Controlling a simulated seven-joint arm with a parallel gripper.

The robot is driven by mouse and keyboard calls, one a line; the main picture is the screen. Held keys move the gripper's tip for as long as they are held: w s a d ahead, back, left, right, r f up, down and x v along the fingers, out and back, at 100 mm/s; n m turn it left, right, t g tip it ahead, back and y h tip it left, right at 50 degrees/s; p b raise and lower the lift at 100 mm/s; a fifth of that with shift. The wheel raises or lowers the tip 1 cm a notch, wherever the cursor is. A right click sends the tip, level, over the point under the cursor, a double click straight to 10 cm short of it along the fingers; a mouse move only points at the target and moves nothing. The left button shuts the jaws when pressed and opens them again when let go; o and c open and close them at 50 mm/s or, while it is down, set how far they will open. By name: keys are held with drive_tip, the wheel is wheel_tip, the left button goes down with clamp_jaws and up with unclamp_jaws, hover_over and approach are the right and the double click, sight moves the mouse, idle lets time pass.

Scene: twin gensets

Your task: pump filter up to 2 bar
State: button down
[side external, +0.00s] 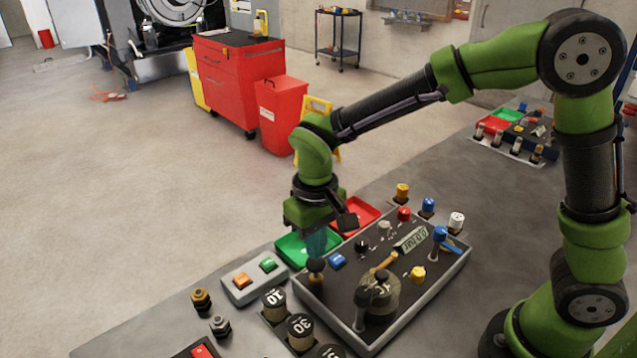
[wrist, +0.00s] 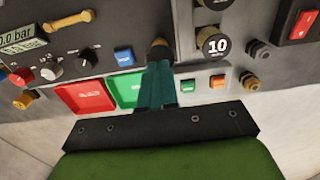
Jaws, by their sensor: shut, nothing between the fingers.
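My gripper (side external: 316,246) points down over the near left corner of the dark control panel (side external: 330,276). Its teal fingers are shut with nothing between them. In the wrist view the fingertips (wrist: 159,66) are right at a black round knob on a brass-coloured base (wrist: 160,48). The same knob (side external: 316,265) shows just below the fingers in the side view; I cannot tell whether they touch. The panel's display (side external: 411,240) appears to read 0.0 bar and also shows in the wrist view (wrist: 22,38). No part is labelled as the filter or its pump.
A blue button (side external: 337,260), black dial (side external: 362,245) and tan handle (side external: 383,263) are on the panel. Green (side external: 290,247) and red (side external: 366,212) trays lie behind it.

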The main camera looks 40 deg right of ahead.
drive_tip(key=shift+f, duration=0.15)
idle(1.6)
drive_tip(key=shift+f, duration=0.15)
idle(1.9)
idle(0.5)
drive_tip(key=shift+f, duration=1.6)
drive_tip(key=shift+r, duration=1.65)
drive_tip(key=shift+f, duration=0.15)
drive_tip(key=shift+r, duration=0.2)
